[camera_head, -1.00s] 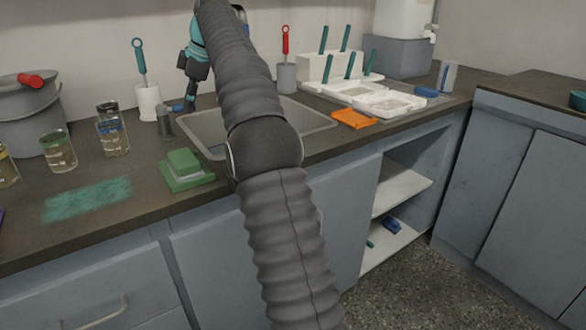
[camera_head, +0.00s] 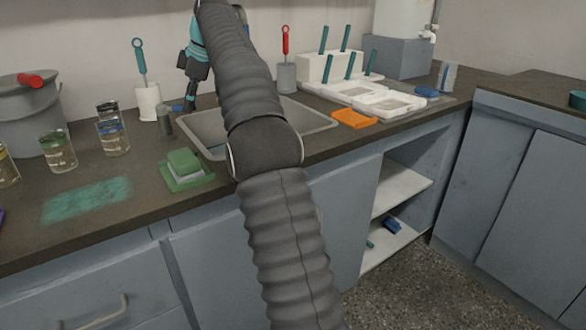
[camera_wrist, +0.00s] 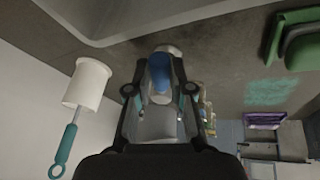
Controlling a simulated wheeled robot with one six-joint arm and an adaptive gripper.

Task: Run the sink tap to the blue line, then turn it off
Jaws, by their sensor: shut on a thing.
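The sink (camera_head: 205,126) is set into the dark counter, and my arm hides much of its basin. A grey post (camera_head: 166,124) with a short blue lever (camera_head: 178,107), which look like the tap's control, stands at its back left corner. My gripper (camera_head: 190,104) is at this lever, pointing down. In the wrist view the blue lever (camera_wrist: 160,72) lies between the fingertips of my gripper (camera_wrist: 160,82), which is shut on it. The sink's rim (camera_wrist: 150,37) shows beyond. The spout, any running water and the blue line cannot be made out.
A white holder with a teal brush (camera_head: 148,102) stands left of the gripper. Beakers (camera_head: 112,137) and a grey bucket (camera_head: 32,108) are farther left. A green soap dish (camera_head: 187,176) sits at the front. An orange cloth (camera_head: 354,119) and a white rack (camera_head: 331,68) are right.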

